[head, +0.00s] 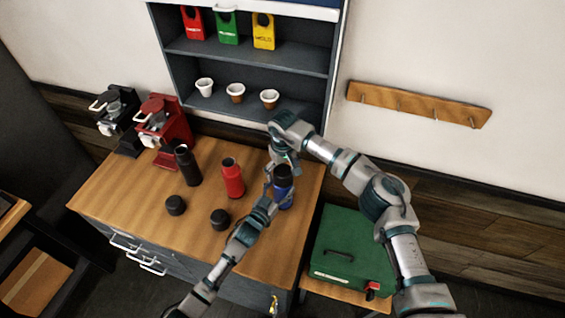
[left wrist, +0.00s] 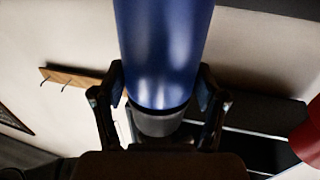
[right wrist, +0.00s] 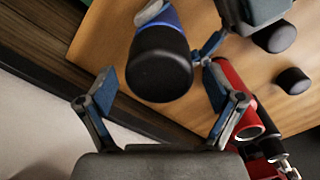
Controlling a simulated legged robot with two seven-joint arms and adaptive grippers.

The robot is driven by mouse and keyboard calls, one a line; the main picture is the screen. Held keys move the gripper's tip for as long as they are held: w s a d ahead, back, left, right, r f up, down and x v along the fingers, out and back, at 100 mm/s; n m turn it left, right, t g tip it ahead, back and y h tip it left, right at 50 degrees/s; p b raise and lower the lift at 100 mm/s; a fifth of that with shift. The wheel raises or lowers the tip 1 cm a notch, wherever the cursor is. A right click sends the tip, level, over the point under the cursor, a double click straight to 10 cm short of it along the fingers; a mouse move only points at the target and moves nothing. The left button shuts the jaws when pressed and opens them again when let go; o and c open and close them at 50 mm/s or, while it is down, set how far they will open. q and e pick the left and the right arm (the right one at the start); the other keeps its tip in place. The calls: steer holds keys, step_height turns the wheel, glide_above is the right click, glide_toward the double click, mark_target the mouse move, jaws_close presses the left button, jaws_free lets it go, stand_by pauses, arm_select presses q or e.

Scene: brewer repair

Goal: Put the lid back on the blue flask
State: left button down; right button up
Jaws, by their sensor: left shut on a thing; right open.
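The blue flask (head: 284,201) stands upright near the right edge of the wooden counter. A black lid (right wrist: 160,64) covers its top in the right wrist view, against the blue body; whether it is fully tightened I cannot tell. The flask (left wrist: 165,45) fills the middle of the left wrist view, its dark end between the fingers. My left gripper (head: 269,194) is shut on the flask's side. My right gripper (right wrist: 158,92) is open and empty, its fingers apart around the near side of the lid; in the head view it is just above the flask (head: 287,160).
A red flask (head: 232,178) and a black flask (head: 187,166) stand to the left. Two loose black lids (head: 175,205) (head: 220,219) lie in front of them. Coffee machines (head: 163,128) stand at the back left, a shelf (head: 245,52) behind. A green box (head: 352,250) is right of the counter.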

steer(key=shift+f, duration=1.2)
